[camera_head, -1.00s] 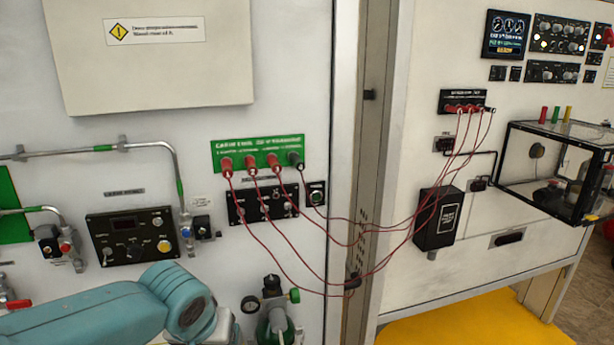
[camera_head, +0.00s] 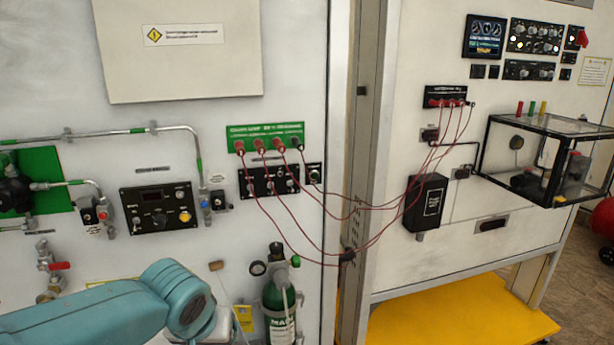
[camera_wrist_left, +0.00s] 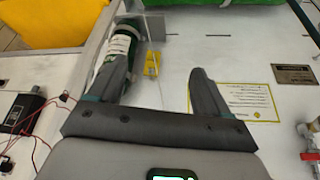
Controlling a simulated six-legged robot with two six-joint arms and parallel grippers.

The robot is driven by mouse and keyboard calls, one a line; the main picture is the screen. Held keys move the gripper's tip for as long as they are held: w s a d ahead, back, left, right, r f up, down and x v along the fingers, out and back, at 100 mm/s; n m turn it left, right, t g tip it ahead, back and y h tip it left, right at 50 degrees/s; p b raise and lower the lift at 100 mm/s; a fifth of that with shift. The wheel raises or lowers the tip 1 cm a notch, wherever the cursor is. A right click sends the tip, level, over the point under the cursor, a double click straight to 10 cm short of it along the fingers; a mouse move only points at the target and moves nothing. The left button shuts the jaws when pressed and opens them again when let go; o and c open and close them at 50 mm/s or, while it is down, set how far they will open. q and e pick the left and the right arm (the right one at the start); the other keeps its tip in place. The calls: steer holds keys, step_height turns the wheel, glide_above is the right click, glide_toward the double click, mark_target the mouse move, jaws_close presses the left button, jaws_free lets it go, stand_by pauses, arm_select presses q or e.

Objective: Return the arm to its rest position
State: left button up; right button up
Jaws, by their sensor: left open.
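My left arm, teal, reaches in from the lower left in the head view; its gripper is not seen there. In the left wrist view my left gripper (camera_wrist_left: 160,88) has its two dark fingers spread apart with nothing between them. Behind the fingers are the white panel, a yellow tag (camera_wrist_left: 152,64) and a green oxygen bottle (camera_wrist_left: 112,45), partly covered by the left finger. The bottle (camera_head: 280,300) stands low at the panel in the head view, to the right of my arm. My right gripper is in neither view.
Red cables (camera_head: 290,228) hang in loops from the green plug strip (camera_head: 262,136) to the right-hand panel. A clear box (camera_head: 540,160) juts out at the right. Pipes and valves (camera_head: 55,268) line the left. A yellow platform (camera_head: 455,320) lies low at the right.

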arm_select(q)
steer(key=s+d+f+g+h, duration=0.1)
steer(key=s+d+f+h, duration=0.15)
steer(key=f, duration=0.85)
steer(key=s+d+f+g+h, duration=0.15)
steer(key=s+f, duration=0.25)
steer(key=f, duration=0.6)
steer(key=s+f+n+g, duration=0.1)
steer(key=s+f+g, duration=0.1)
steer(key=s+f, duration=1.3)
steer(key=shift+s+d+n, duration=0.4)
stand_by(0.3)
